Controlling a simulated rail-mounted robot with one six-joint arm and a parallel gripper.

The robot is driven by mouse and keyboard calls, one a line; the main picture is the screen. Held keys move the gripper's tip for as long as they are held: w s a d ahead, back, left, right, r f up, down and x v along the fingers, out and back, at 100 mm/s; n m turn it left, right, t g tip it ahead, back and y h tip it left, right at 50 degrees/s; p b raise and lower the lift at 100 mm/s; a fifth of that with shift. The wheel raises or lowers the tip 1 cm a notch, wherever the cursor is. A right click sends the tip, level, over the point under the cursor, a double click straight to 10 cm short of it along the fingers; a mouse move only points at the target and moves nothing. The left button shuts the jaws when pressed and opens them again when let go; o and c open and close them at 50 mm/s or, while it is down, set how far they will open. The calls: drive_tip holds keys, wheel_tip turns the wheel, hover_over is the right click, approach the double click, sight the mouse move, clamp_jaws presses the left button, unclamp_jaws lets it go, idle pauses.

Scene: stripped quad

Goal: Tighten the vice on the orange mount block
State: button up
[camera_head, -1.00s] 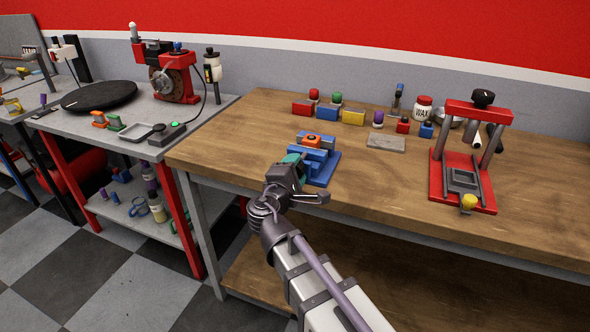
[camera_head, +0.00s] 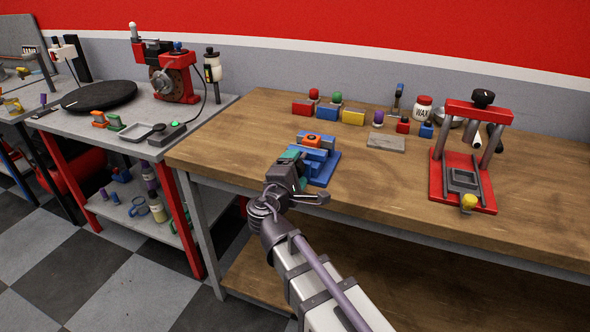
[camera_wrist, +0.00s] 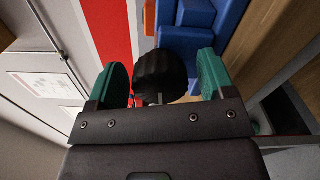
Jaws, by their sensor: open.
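The blue vice (camera_head: 322,166) stands near the front left edge of the wooden bench, and it also shows in the wrist view (camera_wrist: 225,20). The orange mount block (camera_head: 312,140) sits at the top of the vice, between its jaws; a bit of it shows in the wrist view (camera_wrist: 149,18). My gripper (camera_head: 293,160) is at the front left side of the vice. In the wrist view its green fingers (camera_wrist: 162,84) are open, one on each side of a black ribbed knob (camera_wrist: 160,72). I cannot tell whether either finger touches the knob.
Coloured blocks (camera_head: 353,117), a grey plate (camera_head: 386,143) and a wax jar (camera_head: 423,107) stand behind the vice. A red press (camera_head: 463,182) is at the right. The bench (camera_head: 375,190) between vice and press is clear.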

drive_tip(key=v, duration=1.1)
drive_tip(key=shift+d, duration=0.1)
drive_tip(key=s+d+f+m+g+y, duration=0.3)
drive_tip(key=s+d+f+m+g, duration=0.1)
drive_tip(key=d+f+m+g, duration=0.4)
drive_tip(key=s+d+f+m+g+y, duration=0.2)
drive_tip(key=s+d+f+m+g, duration=0.1)
drive_tip(key=d+f+m+g, duration=0.45)
drive_tip(key=d+f+m+g+y, duration=0.1)
drive_tip(key=d+m, duration=0.1)
drive_tip(key=d, duration=0.5)
wheel_tip(320, 180, up, 15)
drive_tip(key=p, duration=1.5)
drive_tip(key=shift+a+f+n, duration=0.2)
drive_tip(key=shift+a+n, duration=0.15)
